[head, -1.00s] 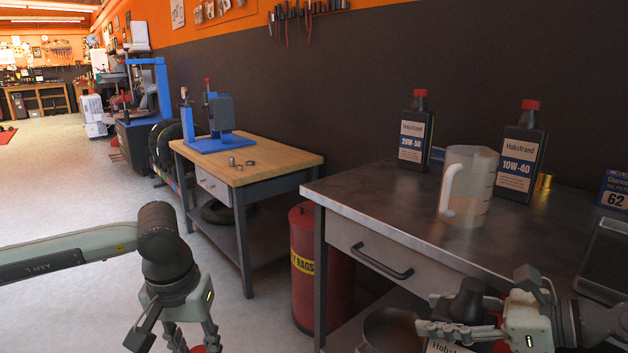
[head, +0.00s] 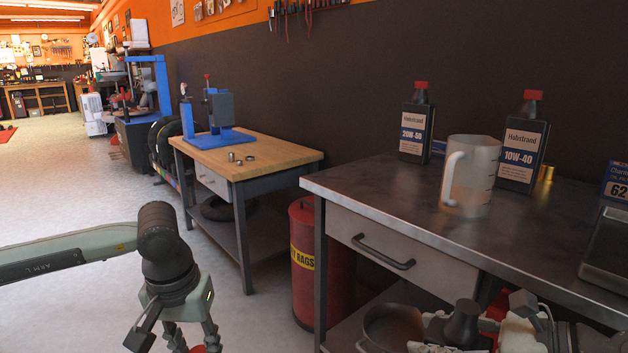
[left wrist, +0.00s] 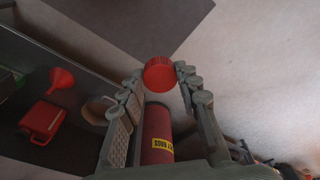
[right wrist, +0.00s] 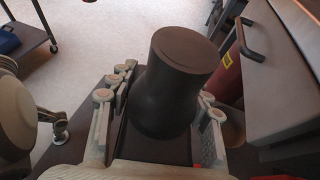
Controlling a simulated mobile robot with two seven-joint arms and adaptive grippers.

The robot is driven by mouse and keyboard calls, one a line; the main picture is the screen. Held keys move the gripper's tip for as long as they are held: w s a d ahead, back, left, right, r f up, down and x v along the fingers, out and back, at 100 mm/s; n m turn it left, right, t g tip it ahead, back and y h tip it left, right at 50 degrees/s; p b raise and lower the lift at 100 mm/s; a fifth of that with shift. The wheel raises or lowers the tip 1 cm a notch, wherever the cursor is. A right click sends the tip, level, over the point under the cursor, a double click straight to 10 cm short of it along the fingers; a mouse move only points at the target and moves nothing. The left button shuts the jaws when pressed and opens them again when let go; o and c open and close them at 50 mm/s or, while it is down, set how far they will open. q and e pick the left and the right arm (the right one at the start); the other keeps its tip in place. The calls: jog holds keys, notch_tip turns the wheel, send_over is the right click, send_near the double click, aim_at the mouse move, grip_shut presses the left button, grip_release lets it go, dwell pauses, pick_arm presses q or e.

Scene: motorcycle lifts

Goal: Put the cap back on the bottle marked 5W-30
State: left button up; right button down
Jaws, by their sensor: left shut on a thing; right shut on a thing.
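The red cap (left wrist: 159,74) is between the fingertips of my left gripper (left wrist: 157,76), which is shut on it. In the head view a sliver of the cap (head: 198,349) shows at the bottom edge, under my left gripper (head: 193,343). My right gripper (right wrist: 163,88) is shut on a dark bottle (right wrist: 180,75). The bottle's dark top shows large between the fingers, with no red cap on it. In the head view the bottle's dark top (head: 463,322) is low at the right, in front of the bench. Its marking is not visible now. Cap and bottle are well apart.
The metal bench (head: 390,205) holds capped 20W-50 (head: 414,130) and 10W-40 (head: 520,150) bottles and a clear jug (head: 468,172). A red rag bin (head: 312,265) stands beside it. A red funnel (left wrist: 62,80) and red can (left wrist: 41,121) are below. Floor at left is clear.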

jog(key=shift+a+r, duration=0.1)
dwell(0.3)
jog(key=s+a+f+n+g+y, duration=0.2)
jog(key=a+n+g, duration=0.6)
jog(key=a, duration=0.5)
jog(key=shift+a+g+y, duration=0.2)
jog(key=shift+g+y, duration=0.1)
jog(key=shift+g, duration=0.1)
jog(key=shift+f, duration=0.15)
pick_arm(q)
jog(key=d+r+m, duration=0.1)
jog(key=d+r, duration=0.5)
jog(key=d, duration=0.2)
jog(key=s+d+r+m, duration=0.1)
jog(key=d+r, duration=0.4)
jog(key=d, duration=0.4)
jog(key=s+d+r+m, duration=0.1)
jog(key=d+r, duration=0.5)
jog(key=d, duration=0.3)
jog(key=shift+d+r+m, duration=0.25)
jog(key=shift+r+m, duration=0.05)
jog(key=shift+r, duration=0.05)
jog(key=shift+f, duration=2)
